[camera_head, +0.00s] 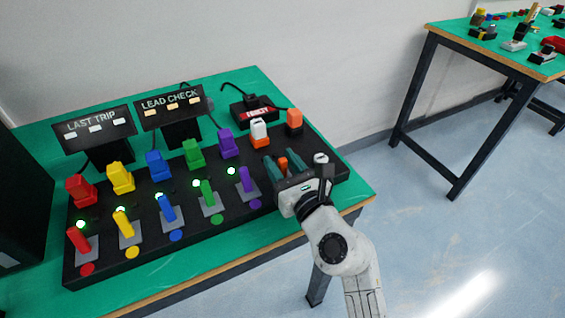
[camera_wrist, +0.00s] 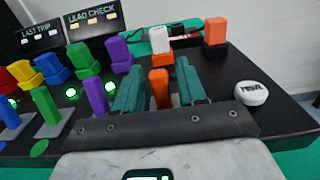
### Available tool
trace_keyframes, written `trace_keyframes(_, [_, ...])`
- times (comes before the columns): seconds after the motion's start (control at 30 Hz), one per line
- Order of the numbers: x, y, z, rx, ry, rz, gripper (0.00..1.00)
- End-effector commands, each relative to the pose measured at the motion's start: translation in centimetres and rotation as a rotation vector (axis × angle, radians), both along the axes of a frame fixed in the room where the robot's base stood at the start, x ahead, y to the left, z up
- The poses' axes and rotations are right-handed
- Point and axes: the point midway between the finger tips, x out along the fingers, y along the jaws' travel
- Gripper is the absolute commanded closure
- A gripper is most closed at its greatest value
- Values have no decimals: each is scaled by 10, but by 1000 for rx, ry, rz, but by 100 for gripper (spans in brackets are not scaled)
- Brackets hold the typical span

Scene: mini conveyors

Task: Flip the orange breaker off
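The orange breaker lever (camera_head: 283,164) stands at the right end of the row of levers on the black panel (camera_head: 150,262). It also shows in the wrist view (camera_wrist: 160,88), upright between my fingers. My gripper (camera_head: 283,167) is open, with one teal finger on each side of the lever. In the wrist view my gripper (camera_wrist: 160,72) has its fingers close to the lever; firm contact cannot be made out. The base of the orange lever and any light by it are hidden.
The purple lever (camera_head: 247,180) stands just left of my gripper. Green, blue, yellow and red levers continue leftward, with lit green lights. A white-and-orange block (camera_wrist: 160,46) and an orange block (camera_wrist: 215,30) stand behind. A white round button (camera_wrist: 251,92) sits to the right.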

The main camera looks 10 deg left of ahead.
Motion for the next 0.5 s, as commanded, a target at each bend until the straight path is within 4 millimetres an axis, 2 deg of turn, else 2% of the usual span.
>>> trace_keyframes(0.07, [0,0,0,0,0,0,68])
trace_keyframes(0.4, [0,0,0,0,0,0,100])
trace_keyframes(0.5, [0,0,0,0,0,0,100])
